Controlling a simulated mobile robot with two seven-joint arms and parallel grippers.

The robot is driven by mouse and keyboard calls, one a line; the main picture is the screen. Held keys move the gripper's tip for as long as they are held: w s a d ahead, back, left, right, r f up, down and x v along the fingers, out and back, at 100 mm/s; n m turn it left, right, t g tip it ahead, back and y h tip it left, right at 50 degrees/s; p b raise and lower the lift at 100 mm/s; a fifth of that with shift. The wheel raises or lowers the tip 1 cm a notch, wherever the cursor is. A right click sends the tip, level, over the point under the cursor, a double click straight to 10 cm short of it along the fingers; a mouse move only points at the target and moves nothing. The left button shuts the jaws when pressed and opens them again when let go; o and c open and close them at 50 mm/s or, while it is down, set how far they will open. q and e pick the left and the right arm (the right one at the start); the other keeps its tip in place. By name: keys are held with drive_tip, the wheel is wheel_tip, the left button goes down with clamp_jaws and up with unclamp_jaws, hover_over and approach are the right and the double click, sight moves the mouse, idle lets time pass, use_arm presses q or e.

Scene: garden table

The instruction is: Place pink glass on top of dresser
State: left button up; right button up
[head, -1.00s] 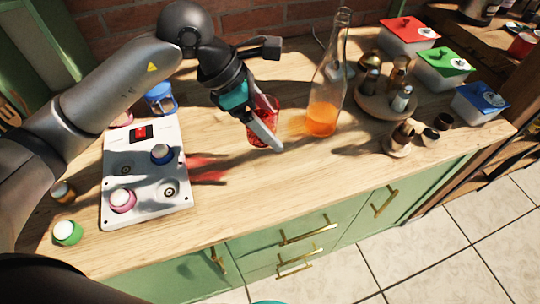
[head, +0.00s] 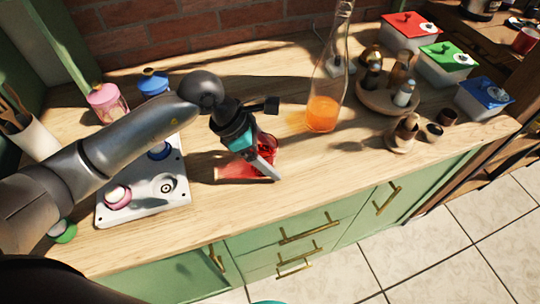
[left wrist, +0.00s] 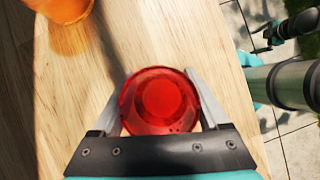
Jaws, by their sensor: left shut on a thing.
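The pink glass (head: 266,146), a see-through red-pink tumbler, is between the fingers of my left gripper (head: 262,166). In the left wrist view the glass (left wrist: 160,98) shows as a round red shape with a finger on each side. The left gripper is shut on it. The glass is low over the wooden top (head: 320,180) of the green dresser (head: 300,228); its red shadow lies close beside it. I cannot tell whether its base touches. Part of my right arm shows at the right of the left wrist view, but its finger state is unclear.
A bottle with orange liquid (head: 322,110) stands right of the glass. A round tray (head: 372,104) with small jars and lidded boxes (head: 448,66) are further right. A white switch panel (head: 175,188) is on the left. The wood in front is clear.

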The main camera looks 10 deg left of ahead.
use_arm(q)
drive_tip(key=shift+f, duration=0.1)
drive_tip(key=o, duration=1.5)
drive_tip(key=shift+r, duration=0.3)
drive_tip(key=p+v, duration=0.1)
drive_tip(key=v, duration=1)
drive_tip(key=shift+a+r+p, duration=0.25)
drive_tip(key=shift+p, duration=0.05)
drive_tip(key=shift+s, duration=0.1)
